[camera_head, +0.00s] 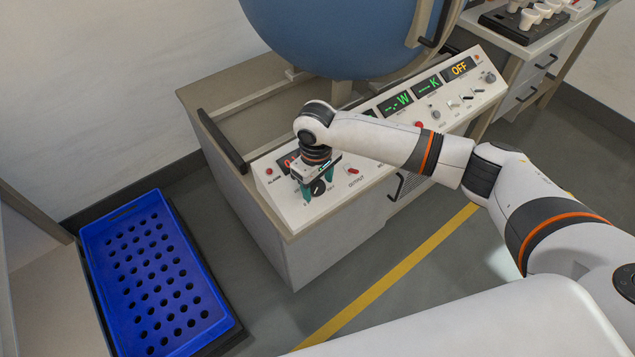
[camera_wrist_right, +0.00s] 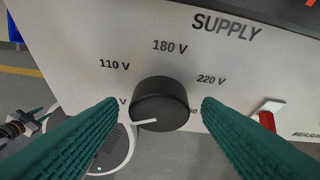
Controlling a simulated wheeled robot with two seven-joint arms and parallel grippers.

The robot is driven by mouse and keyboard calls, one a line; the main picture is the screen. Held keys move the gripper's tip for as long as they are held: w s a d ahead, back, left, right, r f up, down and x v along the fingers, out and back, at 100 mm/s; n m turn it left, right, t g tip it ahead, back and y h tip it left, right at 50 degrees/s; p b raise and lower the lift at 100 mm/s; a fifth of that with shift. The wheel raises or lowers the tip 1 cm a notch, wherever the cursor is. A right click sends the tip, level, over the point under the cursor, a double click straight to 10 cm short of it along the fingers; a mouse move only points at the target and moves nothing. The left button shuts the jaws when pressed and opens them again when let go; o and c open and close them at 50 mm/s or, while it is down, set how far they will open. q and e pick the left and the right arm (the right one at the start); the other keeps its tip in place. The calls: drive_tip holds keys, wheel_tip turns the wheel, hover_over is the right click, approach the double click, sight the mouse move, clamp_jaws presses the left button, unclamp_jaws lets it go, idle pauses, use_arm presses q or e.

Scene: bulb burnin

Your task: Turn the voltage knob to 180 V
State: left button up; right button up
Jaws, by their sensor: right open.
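The black voltage knob (camera_wrist_right: 165,98) is on the front panel of the power supply (camera_head: 332,203). In the right wrist view its white pointer line points left and slightly down, away from the 180 V mark (camera_wrist_right: 170,46) above the knob. The 110 V and 220 V marks also show; two lower marks are partly hidden. My right gripper (camera_wrist_right: 160,108) is open, its green fingers on either side of the knob; contact cannot be told. In the head view my right gripper (camera_head: 316,190) is over the panel's left end. A small part of my left gripper (camera_wrist_right: 38,118) seems to show, partly hidden.
A red switch (camera_wrist_right: 267,120) is right of the knob, also seen in the head view (camera_head: 353,171). More displays, switches and knobs run along the panel to the right. A blue tray with holes (camera_head: 117,304) is on the left. A large blue drum (camera_head: 330,35) is behind.

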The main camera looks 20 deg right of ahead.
drive_tip(key=shift+f, duration=0.15)
drive_tip(key=shift+c, duration=0.6)
